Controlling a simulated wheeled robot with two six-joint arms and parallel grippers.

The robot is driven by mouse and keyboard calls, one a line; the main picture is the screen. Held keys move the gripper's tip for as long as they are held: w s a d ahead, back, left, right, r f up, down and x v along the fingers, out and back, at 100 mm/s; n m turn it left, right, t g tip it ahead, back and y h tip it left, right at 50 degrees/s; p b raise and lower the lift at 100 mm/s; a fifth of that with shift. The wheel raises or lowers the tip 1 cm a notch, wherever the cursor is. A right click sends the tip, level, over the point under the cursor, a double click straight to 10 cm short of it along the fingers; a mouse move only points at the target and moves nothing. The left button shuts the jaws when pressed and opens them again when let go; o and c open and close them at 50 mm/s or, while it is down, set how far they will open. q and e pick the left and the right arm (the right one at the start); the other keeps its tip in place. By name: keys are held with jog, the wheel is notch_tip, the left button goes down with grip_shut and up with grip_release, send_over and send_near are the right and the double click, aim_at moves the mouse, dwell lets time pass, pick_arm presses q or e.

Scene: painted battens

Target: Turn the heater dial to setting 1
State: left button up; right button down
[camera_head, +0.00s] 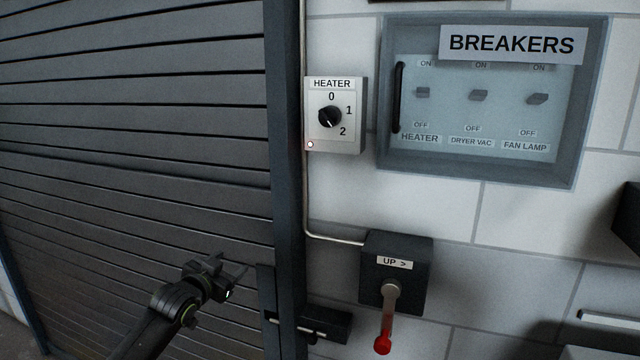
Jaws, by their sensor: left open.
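The heater box (348,140) is a white panel on the wall, right of the dark door frame. Its black round dial (329,117) sits among the marks 0, 1 and 2. A light pointer line shows on the dial, but it is too small to tell surely which mark it faces. A small reddish lamp glows at the box's lower left corner. My left gripper (234,280) is open and empty, below and left of the heater box, in front of the slatted door, well apart from the dial. My right gripper is not in view.
A breaker cabinet (386,150) with a clear cover and black handle hangs right of the heater box. Below is a dark lever box (413,247) with a red-tipped lever (383,343) hanging down. A thin conduit (309,200) and a black door latch (325,325) are nearby.

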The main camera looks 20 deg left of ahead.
pick_arm(q)
jog(key=s+d+r+m+t+h+b, duration=0.1)
jog(key=d+r+m+h, duration=0.15)
jog(key=r, duration=0.55)
jog(key=s+d+r+m+t+h+b, duration=0.15)
jog(key=d+r, duration=0.25)
jog(key=r, duration=0.5)
jog(key=s+d+r+m+h+b, duration=0.2)
jog(key=s+d+r+m+h, duration=0.35)
jog(key=s+d+r, duration=0.55)
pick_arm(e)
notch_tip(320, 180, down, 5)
pick_arm(q)
jog(key=p, duration=0.6)
send_near(325, 119)
jog(key=shift+m+t+y, duration=0.25)
jog(key=shift+t, duration=0.2)
jog(key=x, duration=0.6)
jog(key=f+x, duration=0.1)
jog(key=x, duration=0.2)
jog(key=shift+w+r, duration=0.1)
jog(key=shift+w, duration=0.1)
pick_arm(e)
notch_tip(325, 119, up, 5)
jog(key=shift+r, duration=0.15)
pick_arm(q)
jog(key=c, duration=0.9)
